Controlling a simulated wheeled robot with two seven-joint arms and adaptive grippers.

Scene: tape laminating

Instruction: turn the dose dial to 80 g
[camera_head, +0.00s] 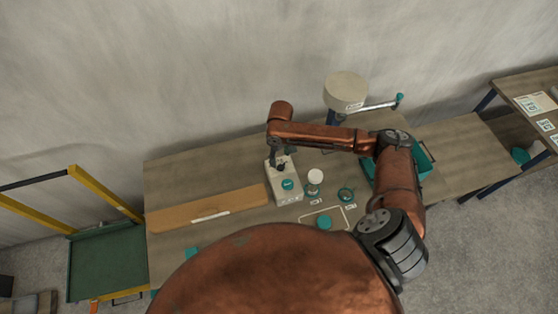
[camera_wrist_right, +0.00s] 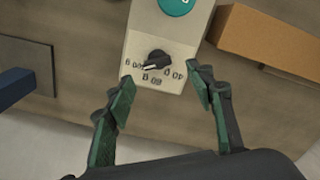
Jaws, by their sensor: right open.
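The dose dial (camera_wrist_right: 157,60) is a black knob with a pale pointer line, on the end of a light grey box (camera_wrist_right: 185,25). Printed marks surround it, too blurred to read surely; the pointer is toward the left mark. In the head view the box (camera_head: 297,198) stands on the table, with a teal round button (camera_head: 287,184) on top. My right gripper (camera_wrist_right: 160,82) is open and empty, its green-padded fingers apart on either side of the dial end, not touching the dial. In the head view the right gripper (camera_head: 281,163) is over the far end of the box. The left gripper does not show.
A cream drum (camera_head: 345,91) with a crank stands behind. A teal bin (camera_head: 424,163) is partly behind my right arm.

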